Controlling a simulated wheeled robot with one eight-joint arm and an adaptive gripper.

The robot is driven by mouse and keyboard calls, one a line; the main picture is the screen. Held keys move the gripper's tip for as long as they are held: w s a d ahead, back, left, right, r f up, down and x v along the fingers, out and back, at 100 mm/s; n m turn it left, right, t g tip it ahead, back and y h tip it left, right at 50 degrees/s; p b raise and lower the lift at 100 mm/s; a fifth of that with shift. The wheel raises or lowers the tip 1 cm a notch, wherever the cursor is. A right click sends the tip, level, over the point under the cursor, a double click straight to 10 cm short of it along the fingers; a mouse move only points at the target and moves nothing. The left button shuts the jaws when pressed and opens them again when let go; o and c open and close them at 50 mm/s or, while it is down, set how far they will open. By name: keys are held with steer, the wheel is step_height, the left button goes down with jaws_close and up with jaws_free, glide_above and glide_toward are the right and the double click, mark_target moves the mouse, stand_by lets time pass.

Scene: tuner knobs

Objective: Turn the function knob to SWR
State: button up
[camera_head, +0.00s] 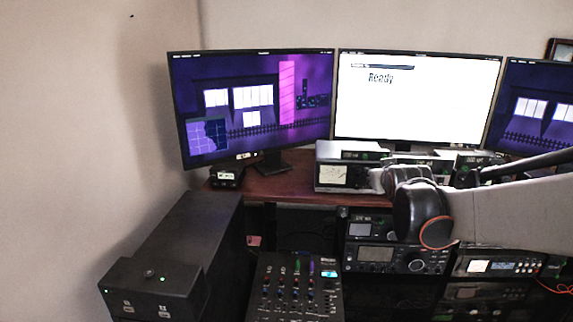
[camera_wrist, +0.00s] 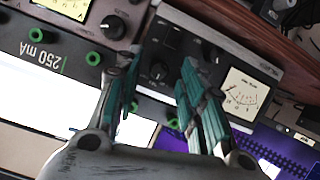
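A tuner with a white needle meter stands on the desk in the head view (camera_head: 326,187). In the wrist view its dark front panel (camera_wrist: 178,22) shows tilted, with the meter (camera_wrist: 243,95) at right. A black knob (camera_wrist: 158,71) on this panel lies between my fingertips. A second dark knob (camera_wrist: 209,52) is partly behind the right finger. I cannot read the knob labels, SWR included. My gripper (camera_wrist: 161,66) is open, with teal-padded fingers on both sides of the first knob; contact cannot be told. In the head view my gripper (camera_head: 379,180) is at the tuner's right side.
Monitors (camera_head: 418,100) stand behind. Radios (camera_head: 376,254) sit below the desk, and a mixer (camera_head: 296,290) is in front.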

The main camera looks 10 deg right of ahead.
steer(key=shift+w, duration=0.1)
jaws_close()
steer(key=shift+d+r, duration=0.1)
stand_by(0.3)
steer(key=shift+d+m+t+y+p, duration=0.15)
steer(key=shift+m+t+y+p, duration=0.3)
steer(key=shift+m+y, duration=0.65)
steer(key=shift+d+m+t+y+p, duration=0.2)
steer(key=shift+m+y+p, duration=0.35)
steer(key=shift+m, duration=1.05)
